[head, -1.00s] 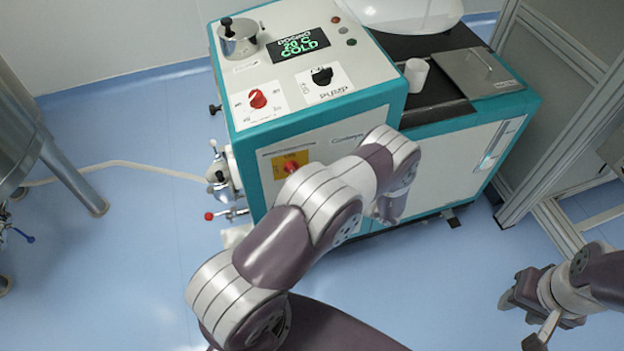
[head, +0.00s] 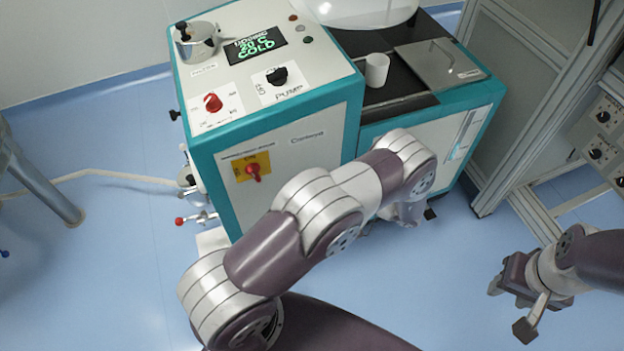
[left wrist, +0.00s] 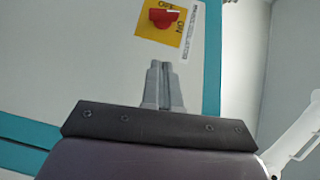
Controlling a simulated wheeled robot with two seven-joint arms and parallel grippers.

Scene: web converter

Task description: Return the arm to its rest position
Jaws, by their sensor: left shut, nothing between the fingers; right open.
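My left arm (head: 300,225) reaches across the front of a teal-and-white machine (head: 290,145). Its gripper is mostly hidden behind the forearm in the head view. In the left wrist view the left gripper (left wrist: 161,68) is shut and empty, its fingers together. Behind the fingers is the machine's pale panel with a red switch (left wrist: 163,17) on a yellow plate; I cannot tell how far off it is. My right gripper (head: 509,308) is open and empty above the blue floor at the lower right of the head view.
A white cup (head: 376,70) stands on the machine's dark top, beside a metal lid (head: 438,62). A metal frame (head: 535,110) stands at the right. A pipe (head: 110,175) and a steel leg (head: 45,185) are at the left. Blue floor (head: 110,270) is open at lower left.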

